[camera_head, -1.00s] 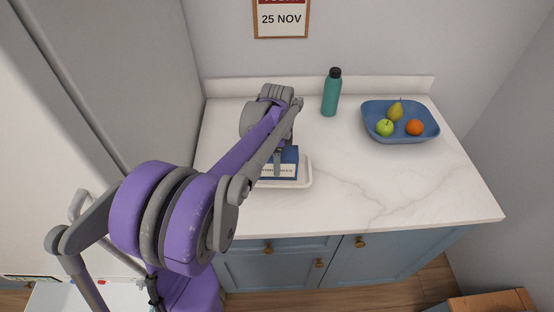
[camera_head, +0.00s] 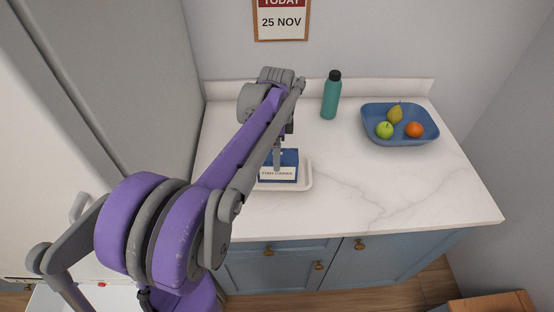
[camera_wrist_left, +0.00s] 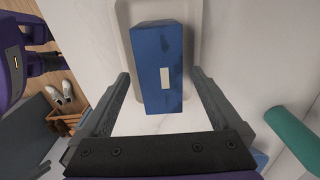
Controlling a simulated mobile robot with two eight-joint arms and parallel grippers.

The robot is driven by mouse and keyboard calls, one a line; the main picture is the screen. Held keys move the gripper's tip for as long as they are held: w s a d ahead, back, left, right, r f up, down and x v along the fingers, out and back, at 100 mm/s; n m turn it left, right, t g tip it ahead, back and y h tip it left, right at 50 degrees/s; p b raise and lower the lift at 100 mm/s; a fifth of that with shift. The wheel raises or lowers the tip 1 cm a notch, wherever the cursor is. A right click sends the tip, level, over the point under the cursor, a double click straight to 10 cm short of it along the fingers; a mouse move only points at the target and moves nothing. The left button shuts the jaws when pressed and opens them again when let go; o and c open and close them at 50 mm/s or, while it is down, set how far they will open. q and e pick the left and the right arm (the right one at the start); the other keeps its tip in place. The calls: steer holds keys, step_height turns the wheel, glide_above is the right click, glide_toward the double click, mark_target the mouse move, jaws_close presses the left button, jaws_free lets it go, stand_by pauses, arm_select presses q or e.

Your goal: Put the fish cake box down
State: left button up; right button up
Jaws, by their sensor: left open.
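The fish cake box (camera_head: 278,174) is blue with a white label and sits on a pale tray (camera_head: 305,178) on the counter. In the left wrist view the box (camera_wrist_left: 160,58) lies over the tray (camera_wrist_left: 124,18), between and beyond my open fingers. My left gripper (camera_head: 278,152) is above the box, its fingers partly hidden by my arm. In the left wrist view my left gripper (camera_wrist_left: 160,82) is open, with a gap between each finger and the box. My right gripper is not in view.
A teal bottle (camera_head: 331,96) stands at the back of the white counter (camera_head: 400,190). A blue bowl (camera_head: 373,132) with a pear, a green apple and an orange is at the right. The counter's middle and front right are clear. A tall grey cabinet (camera_head: 150,70) stands at the left.

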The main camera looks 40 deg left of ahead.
arm_select(q)
step_height(320, 180, up, 7)
steer(key=shift+f, duration=0.2)
steer(key=s+d+f+n+t, duration=0.3)
steer(key=s+d+f+n, duration=0.2)
steer(key=s+d+f, duration=0.1)
steer(key=s+d+f+n+t, duration=0.2)
steer(key=s+d+f+n, duration=0.3)
steer(key=s+d, duration=0.4)
steer(key=shift+s+d+f+n+t, duration=0.15)
steer(key=shift+d+f+n+t, duration=0.25)
steer(key=shift+d, duration=0.7)
steer(key=shift+c, duration=0.2)
